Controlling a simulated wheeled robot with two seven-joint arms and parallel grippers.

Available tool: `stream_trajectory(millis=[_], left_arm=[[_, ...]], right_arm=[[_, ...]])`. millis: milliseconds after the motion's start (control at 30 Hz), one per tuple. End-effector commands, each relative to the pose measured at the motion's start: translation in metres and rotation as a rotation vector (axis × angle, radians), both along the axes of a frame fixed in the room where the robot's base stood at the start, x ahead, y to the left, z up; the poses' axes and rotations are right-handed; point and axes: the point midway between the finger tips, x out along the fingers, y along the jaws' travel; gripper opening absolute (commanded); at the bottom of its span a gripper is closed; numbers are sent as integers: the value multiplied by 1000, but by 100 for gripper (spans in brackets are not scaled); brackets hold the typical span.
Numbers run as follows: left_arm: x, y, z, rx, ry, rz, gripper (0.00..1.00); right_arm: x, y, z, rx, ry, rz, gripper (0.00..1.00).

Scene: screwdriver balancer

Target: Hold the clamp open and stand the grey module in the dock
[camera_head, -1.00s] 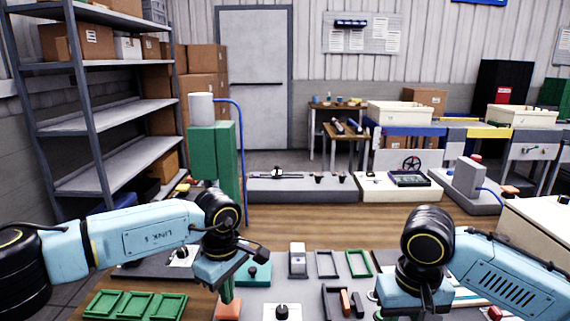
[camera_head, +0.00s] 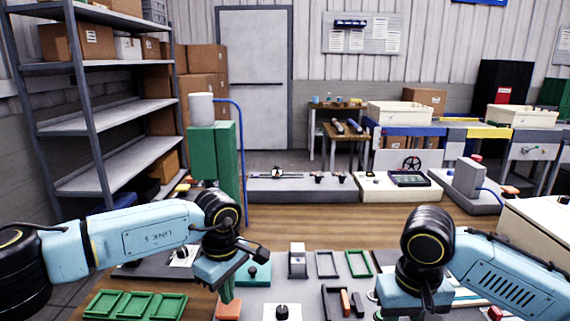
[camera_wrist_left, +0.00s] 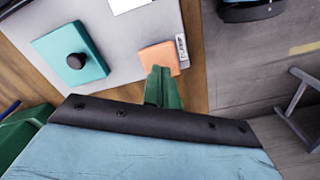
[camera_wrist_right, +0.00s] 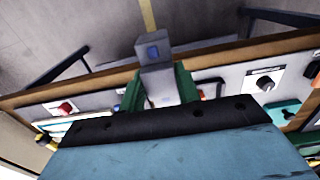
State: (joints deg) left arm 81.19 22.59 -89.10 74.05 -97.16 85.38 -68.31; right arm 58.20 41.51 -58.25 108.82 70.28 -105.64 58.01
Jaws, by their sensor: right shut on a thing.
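My left gripper (camera_head: 228,294) points down at an orange pad (camera_head: 228,310) near the board's front left. In the left wrist view its green fingers (camera_wrist_left: 162,74) are together, with their tips at the near edge of the orange pad (camera_wrist_left: 159,57). I cannot tell whether they touch it. My right gripper (camera_wrist_right: 161,80) is shut on a grey module (camera_wrist_right: 154,50) with a blue square, held between its green fingers. In the head view that module and the right fingertips are hidden or out of frame. I cannot clearly make out the clamp or the dock.
A teal block with a black knob (camera_head: 258,273), a small grey upright unit (camera_head: 297,261), and dark (camera_head: 327,264) and green (camera_head: 359,263) frames sit on the grey board. Green trays (camera_head: 135,305) lie front left. A green post (camera_head: 213,155) stands behind my left wrist.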

Motion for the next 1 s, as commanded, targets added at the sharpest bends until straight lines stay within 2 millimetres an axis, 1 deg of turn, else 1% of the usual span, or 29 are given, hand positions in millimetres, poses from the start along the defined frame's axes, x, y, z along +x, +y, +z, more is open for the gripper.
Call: stream_trajectory(millis=[367, 1000], left_arm=[[0, 0, -1, 0, 0, 0, 0], [0, 0, -20, 0, 0, 0, 0]], right_arm=[[0, 0, 0, 0, -1, 0, 6], [0, 0, -14, 0, -1, 0, 6]])
